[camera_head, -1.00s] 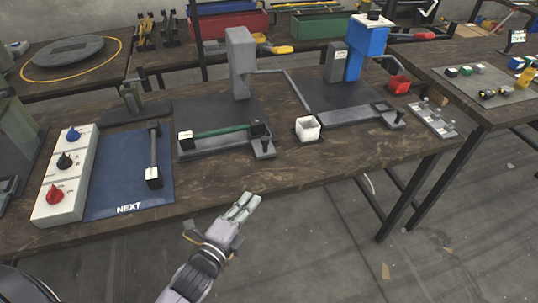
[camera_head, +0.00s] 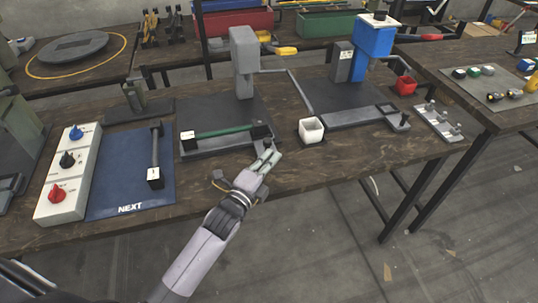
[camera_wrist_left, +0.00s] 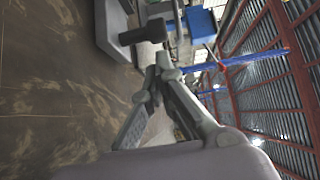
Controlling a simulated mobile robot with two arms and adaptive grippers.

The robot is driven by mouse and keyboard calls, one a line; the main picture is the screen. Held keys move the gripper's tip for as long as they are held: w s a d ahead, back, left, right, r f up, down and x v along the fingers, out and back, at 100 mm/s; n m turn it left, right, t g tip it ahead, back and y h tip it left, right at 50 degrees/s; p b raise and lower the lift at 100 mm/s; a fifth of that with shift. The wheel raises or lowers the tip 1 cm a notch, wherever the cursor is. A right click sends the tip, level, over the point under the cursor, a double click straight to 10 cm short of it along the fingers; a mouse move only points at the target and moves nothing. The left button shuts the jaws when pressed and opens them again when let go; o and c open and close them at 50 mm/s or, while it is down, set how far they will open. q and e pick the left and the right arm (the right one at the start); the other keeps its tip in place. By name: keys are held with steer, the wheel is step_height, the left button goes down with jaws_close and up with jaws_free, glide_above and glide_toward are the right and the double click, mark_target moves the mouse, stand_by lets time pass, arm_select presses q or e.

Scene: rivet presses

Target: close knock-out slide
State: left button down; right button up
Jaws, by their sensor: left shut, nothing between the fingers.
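A grey press (camera_head: 244,62) stands on a dark base plate. Along its front edge lies a grey slide bar (camera_head: 215,147) with an upright black knob at its right end, beside a green rod (camera_head: 222,130). The slide bar's end (camera_wrist_left: 122,36) and black knob (camera_wrist_left: 150,31) also show in the left wrist view. My left gripper (camera_head: 271,156) is shut and empty at the front right corner of this press, close to the knob and partly covering it. In the wrist view its fingertips (camera_wrist_left: 161,62) point toward the knob; contact cannot be told. My right gripper is not in view.
A blue press (camera_head: 372,50) with its own slide bar (camera_head: 360,119) stands to the right. A blue mat (camera_head: 125,190) and a control box (camera_head: 68,175) lie left. Bare table is free in front.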

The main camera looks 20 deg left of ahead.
mark_target(252, 124)
arm_select(q)
steer(key=shift+w+a, duration=0.3)
steer(key=shift+w, duration=0.1)
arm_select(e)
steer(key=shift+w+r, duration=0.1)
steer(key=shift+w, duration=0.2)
arm_select(q)
steer(key=w+a+b, duration=0.1)
steer(key=w+a, duration=0.2)
steer(key=w, duration=0.1)
steer(key=w+a+b, duration=0.1)
steer(key=w+a, duration=0.2)
steer(key=w, duration=0.1)
steer(key=w+a+b, duration=0.1)
steer(key=w+a, duration=0.1)
steer(key=w, duration=0.3)
steer(key=shift+a+b, duration=0.4)
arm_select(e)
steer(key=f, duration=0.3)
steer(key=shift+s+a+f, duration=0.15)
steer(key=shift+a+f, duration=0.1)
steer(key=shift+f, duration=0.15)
arm_select(q)
steer(key=shift+r, duration=0.1)
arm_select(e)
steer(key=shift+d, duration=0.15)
